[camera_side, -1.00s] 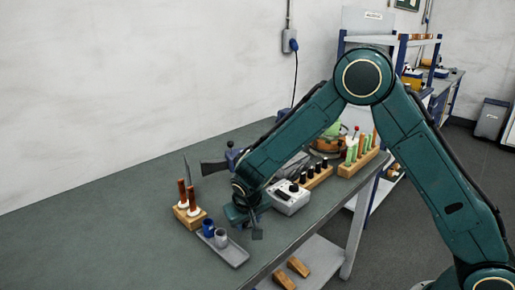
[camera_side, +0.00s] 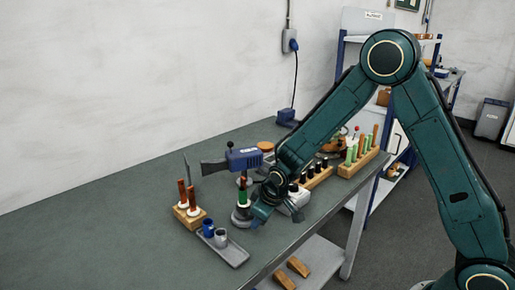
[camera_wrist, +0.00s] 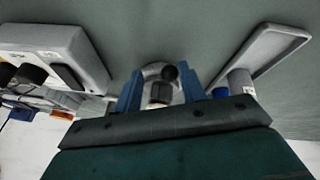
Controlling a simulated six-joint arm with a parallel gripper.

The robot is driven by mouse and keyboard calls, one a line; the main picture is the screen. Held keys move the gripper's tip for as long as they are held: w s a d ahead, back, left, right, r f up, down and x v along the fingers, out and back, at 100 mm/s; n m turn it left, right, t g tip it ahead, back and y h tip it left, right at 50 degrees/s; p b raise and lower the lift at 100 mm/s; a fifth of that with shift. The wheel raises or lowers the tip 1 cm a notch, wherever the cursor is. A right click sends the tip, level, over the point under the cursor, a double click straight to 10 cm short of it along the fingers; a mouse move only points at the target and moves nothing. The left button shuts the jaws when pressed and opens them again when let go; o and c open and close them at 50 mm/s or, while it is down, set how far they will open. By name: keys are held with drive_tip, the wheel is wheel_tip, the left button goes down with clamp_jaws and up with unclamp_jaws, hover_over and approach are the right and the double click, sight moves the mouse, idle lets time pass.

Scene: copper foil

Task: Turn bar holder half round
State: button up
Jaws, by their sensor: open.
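The bar holder appears to be the round grey base (camera_side: 242,217) with an upright green bar with a reddish top, standing on the bench. In the wrist view a rounded grey piece with dark parts, which seems to be this holder (camera_wrist: 157,72), shows between my fingers. My gripper (camera_side: 256,212) is just right of the holder in the side view, low over the bench. In the wrist view my gripper (camera_wrist: 160,90) has its two blue fingers apart, one on each side of the holder. I cannot tell whether they touch it.
A grey tray (camera_side: 235,255) with a blue and a grey cup lies in front. A wooden block (camera_side: 187,217) with bars stands left. A blue-black tool (camera_side: 243,158) is behind. A grey box (camera_wrist: 75,45) is close by, partly hidden by my arm in the side view. The left bench is clear.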

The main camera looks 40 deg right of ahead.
drive_tip(key=shift+w+d+n+y, duration=0.2)
drive_tip(key=shift+d+n+y, duration=0.45)
drive_tip(key=shift+n, duration=0.55)
drive_tip(key=shift+w+d+n+y, duration=0.15)
drive_tip(key=shift+d+n+y, duration=0.2)
drive_tip(key=shift+d+n, duration=0.65)
drive_tip(key=shift+w+d+n+g+y, duration=0.15)
drive_tip(key=shift+w+d+n+y, duration=0.1)
drive_tip(key=shift+n, duration=0.5)
drive_tip(key=shift+w+d+n+g+y, duration=0.1)
drive_tip(key=shift+w+d+n+y, duration=0.15)
drive_tip(key=shift+n, duration=0.45)
drive_tip(key=shift+w+d+n+g+y, duration=0.2)
drive_tip(key=shift+n+y, duration=0.1)
drive_tip(key=shift+n, duration=0.45)
drive_tip(key=n, duration=0.1)
drive_tip(key=w+d+n+g+y, duration=0.1)
drive_tip(key=n, duration=0.1)
drive_tip(key=shift+w, duration=0.25)
drive_tip(key=w+n, duration=0.1)
drive_tip(key=n, duration=0.1)
drive_tip(key=n+g, duration=0.1)
drive_tip(key=w+n+g+y, duration=0.1)
drive_tip(key=n, duration=0.1)
drive_tip(key=shift+w+d+n, duration=0.3)
drive_tip(key=shift+w+d, duration=0.05)
drive_tip(key=shift+d, duration=0.05)
drive_tip(key=shift+v, duration=2.65)
drive_tip(key=shift+a+r, duration=0.1)
